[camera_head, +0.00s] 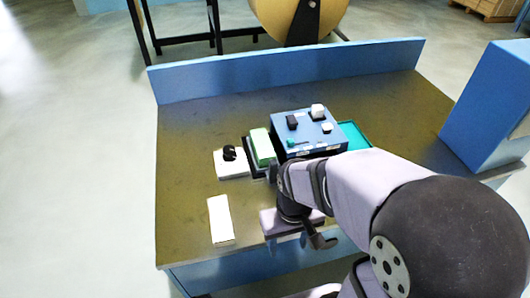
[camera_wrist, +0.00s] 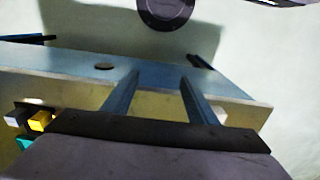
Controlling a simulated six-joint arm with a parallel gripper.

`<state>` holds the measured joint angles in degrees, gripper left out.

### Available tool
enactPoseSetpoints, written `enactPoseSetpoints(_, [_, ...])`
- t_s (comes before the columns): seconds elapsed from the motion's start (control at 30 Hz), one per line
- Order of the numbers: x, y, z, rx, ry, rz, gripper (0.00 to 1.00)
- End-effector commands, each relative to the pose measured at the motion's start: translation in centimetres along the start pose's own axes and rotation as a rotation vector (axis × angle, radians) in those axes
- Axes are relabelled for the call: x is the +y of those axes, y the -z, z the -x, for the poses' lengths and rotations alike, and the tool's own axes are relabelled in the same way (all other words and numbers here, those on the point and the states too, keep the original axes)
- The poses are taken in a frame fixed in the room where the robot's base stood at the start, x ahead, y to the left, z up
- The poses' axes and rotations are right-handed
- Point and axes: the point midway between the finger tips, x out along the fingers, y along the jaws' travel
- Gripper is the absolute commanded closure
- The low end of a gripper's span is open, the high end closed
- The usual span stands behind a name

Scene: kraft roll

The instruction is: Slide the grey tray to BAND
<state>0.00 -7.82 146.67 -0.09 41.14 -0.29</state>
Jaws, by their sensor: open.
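My gripper (camera_wrist: 160,76) is open in the wrist view, with nothing between its two fingers. In the head view my arm reaches over the front right of the table, and its wrist hides part of the bench there. A green block (camera_head: 262,147) sits on a dark, tray-like base beside a blue box (camera_head: 310,143) with black, white and green pieces on top. I cannot tell whether that base is the grey tray. A teal tray (camera_head: 356,137) shows at the box's right. No BAND label is readable; the small labels on the box front are too small.
A white pad (camera_head: 231,168) with a black piece lies left of the green block. A white block (camera_head: 220,219) lies at the front left. A blue rail (camera_head: 290,70) closes the back, and a blue cabinet (camera_head: 490,110) stands at right. The table's left side is clear.

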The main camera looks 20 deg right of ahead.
Motion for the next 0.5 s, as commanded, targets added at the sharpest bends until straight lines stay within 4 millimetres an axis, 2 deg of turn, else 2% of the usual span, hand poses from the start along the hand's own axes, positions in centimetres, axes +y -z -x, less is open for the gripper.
enactPoseSetpoints(0.03, [0.0, 0.0, 0.0, 0.0, 0.0, 0.0, 0.47])
enactPoseSetpoints(0.07, [0.0, 0.0, 0.0, 0.0, 0.0, 0.0, 0.52])
enactPoseSetpoints(0.1, [0.0, 0.0, 0.0, 0.0, 0.0, 0.0, 0.61])
enactPoseSetpoints(0.27, [0.1, 1.1, 0.2, 0.0, 0.0, -0.001, 0.61])
enactPoseSetpoints(0.37, [0.2, 3.0, 0.6, 0.001, 0.0, -0.001, 0.61])
enactPoseSetpoints(0.5, [0.6, 7.2, 1.3, 0.0, 0.0, -0.003, 0.61])
